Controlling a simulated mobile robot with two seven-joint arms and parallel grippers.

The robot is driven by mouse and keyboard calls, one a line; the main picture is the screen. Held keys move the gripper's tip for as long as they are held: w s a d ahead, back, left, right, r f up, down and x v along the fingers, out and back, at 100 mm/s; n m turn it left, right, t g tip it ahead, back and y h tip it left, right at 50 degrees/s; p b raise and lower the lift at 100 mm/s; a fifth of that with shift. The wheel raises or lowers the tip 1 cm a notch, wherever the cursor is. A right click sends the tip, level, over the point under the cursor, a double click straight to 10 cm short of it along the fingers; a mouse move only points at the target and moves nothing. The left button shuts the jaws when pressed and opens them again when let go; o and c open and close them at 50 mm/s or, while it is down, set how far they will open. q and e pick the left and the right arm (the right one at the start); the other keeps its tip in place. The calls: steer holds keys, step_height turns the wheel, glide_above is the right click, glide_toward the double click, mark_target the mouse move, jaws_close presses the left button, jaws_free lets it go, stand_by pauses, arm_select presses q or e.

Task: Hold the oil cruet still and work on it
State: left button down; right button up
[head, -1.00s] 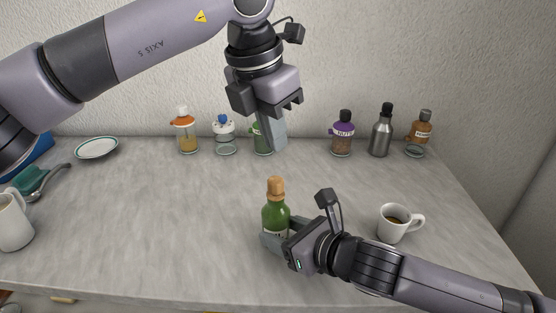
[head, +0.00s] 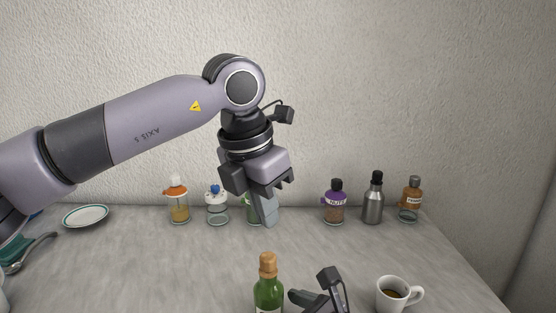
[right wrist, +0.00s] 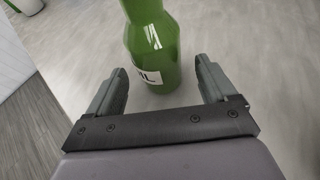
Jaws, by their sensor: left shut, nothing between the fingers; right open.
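The oil cruet (head: 268,293) is a green glass bottle with a cork stopper, upright on the counter at the bottom of the head view; its base is cut off there. In the right wrist view the cruet (right wrist: 152,45) shows its green body and part of a white label. My right gripper (right wrist: 160,66) is open, with one finger on each side of the cruet's lower body and a visible gap on both sides. My left gripper (head: 266,222) is shut and empty, pointing down, behind the cruet and well above its stopper in the picture.
Along the wall stand an orange-topped jar (head: 179,207), a blue-knobbed jar (head: 217,210), a green container partly hidden by my left gripper, a purple-lidded nuts jar (head: 335,207), a steel bottle (head: 373,203) and a brown-topped jar (head: 411,197). A coffee mug (head: 392,295) stands right; a plate (head: 86,216) lies left.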

steer(key=v, duration=1)
steer(key=shift+s+d, duration=0.15)
steer(key=shift+s, duration=0.1)
arm_select(q)
steer(key=shift+s, duration=0.2)
arm_select(e)
steer(key=shift+s, duration=0.1)
